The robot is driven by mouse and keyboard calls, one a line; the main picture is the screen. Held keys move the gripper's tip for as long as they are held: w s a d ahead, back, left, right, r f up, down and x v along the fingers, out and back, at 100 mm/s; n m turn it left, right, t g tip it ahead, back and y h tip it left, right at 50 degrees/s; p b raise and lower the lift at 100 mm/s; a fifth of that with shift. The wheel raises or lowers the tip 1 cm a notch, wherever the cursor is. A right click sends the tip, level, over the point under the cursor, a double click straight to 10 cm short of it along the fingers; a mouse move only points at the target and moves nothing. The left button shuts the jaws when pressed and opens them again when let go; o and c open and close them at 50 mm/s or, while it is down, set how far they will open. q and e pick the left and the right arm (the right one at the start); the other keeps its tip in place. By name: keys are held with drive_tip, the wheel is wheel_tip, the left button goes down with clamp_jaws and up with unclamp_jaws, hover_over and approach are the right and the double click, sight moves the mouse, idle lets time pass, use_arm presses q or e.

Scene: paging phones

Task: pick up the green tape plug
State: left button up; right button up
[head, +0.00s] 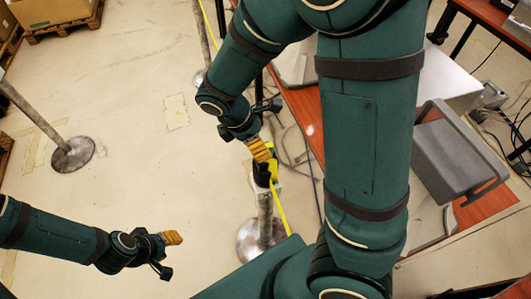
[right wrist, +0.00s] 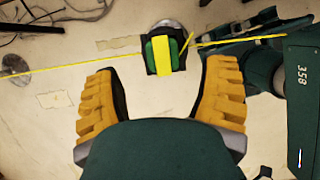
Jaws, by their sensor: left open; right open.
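The green tape plug (right wrist: 163,54) shows in the right wrist view as a green block with a yellow band across it, on the black head of a post. It lies ahead of and between the fingers of my right gripper (right wrist: 162,72), which is open and empty. In the head view my right gripper (head: 261,151) is just above the black post head (head: 263,178), and the plug is mostly hidden there. Whether the fingers touch it cannot be told. My left gripper (head: 172,238) is open and empty over the floor at the lower left.
Yellow tape (head: 281,210) runs from the post head. The post's round base (head: 250,246) is on the floor. Another post stands on a base (head: 73,154) at the left. A red-brown table (head: 302,112) and a grey bin (head: 450,160) are at the right. Floor at left is largely clear.

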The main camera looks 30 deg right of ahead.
drive_tip(key=b+x, duration=0.1)
drive_tip(key=x, duration=0.4)
drive_tip(key=shift+s, duration=0.2)
drive_tip(key=shift+c, duration=0.2)
clamp_jaws()
